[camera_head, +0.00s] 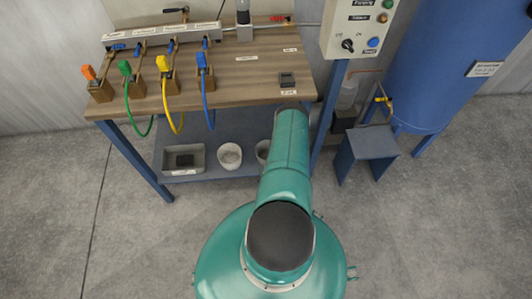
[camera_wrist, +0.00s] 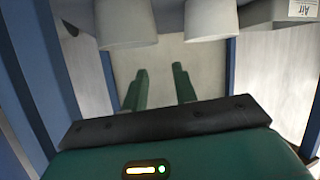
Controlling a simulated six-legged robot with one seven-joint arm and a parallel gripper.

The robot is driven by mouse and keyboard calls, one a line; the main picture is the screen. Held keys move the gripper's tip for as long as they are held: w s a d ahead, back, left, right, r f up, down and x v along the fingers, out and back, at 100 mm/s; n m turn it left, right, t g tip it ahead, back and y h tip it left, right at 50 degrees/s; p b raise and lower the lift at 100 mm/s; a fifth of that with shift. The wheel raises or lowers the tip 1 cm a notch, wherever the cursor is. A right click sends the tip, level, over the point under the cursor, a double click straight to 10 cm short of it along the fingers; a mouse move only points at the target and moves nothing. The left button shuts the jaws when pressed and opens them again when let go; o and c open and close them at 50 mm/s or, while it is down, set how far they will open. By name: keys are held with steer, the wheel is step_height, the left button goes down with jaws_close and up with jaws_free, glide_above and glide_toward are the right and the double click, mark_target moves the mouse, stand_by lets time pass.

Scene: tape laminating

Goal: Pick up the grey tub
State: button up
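The grey tub (camera_head: 168,170) is a rectangular open container on the table's lower shelf, at the left, with a black block inside and a label on its front. In the wrist view, what looks like its labelled wall (camera_wrist: 262,18) shows at the top right, cut off by the edge. My gripper (camera_wrist: 160,82) has two green fingers standing apart with nothing between them. They are apart from the containers. In the head view my gripper is hidden by my green arm and the table.
Two pale round tubs (camera_head: 230,156) (camera_head: 263,151) stand to the right of the grey tub. The worktop (camera_head: 235,85) overhangs the shelf (camera_head: 215,177), with hoses hanging from its front. A blue leg (camera_head: 150,172) stands at the left. A blue stand (camera_head: 368,145) is at the right. The left floor is clear.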

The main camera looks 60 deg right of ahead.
steer(key=shift+d+x, duration=0.2)
steer(key=shift+x, duration=6.4)
steer(key=shift+s+f, duration=0.1)
steer(key=shift+s, duration=0.15)
jaws_close()
